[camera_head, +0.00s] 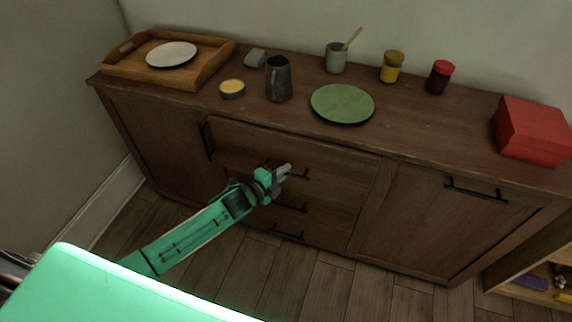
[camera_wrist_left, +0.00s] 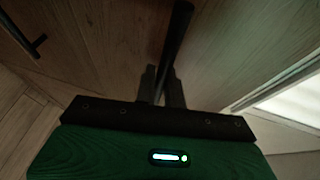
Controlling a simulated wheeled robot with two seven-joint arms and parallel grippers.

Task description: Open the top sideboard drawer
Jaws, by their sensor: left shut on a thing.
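The brown wooden sideboard (camera_head: 420,137) has a column of drawers in its middle. The top drawer (camera_head: 335,160) has a black bar handle (camera_head: 302,175); it looks flush or nearly so with the front. My green left arm reaches in from the lower left, and its gripper (camera_head: 283,172) is at that handle. In the left wrist view a dark bar handle (camera_wrist_left: 177,35) runs between the fingers of my left gripper (camera_wrist_left: 161,85), which are shut on it. The gripper hides part of the handle in the head view. My right gripper is not in view.
Lower drawer handles (camera_head: 291,208) sit below. Doors with black handles flank the drawers. On top stand a wooden tray (camera_head: 205,75) with a plate, a dark pitcher (camera_head: 279,80), a green plate (camera_head: 343,104), jars and a red box (camera_head: 531,130). The floor (camera_head: 310,285) in front is clear.

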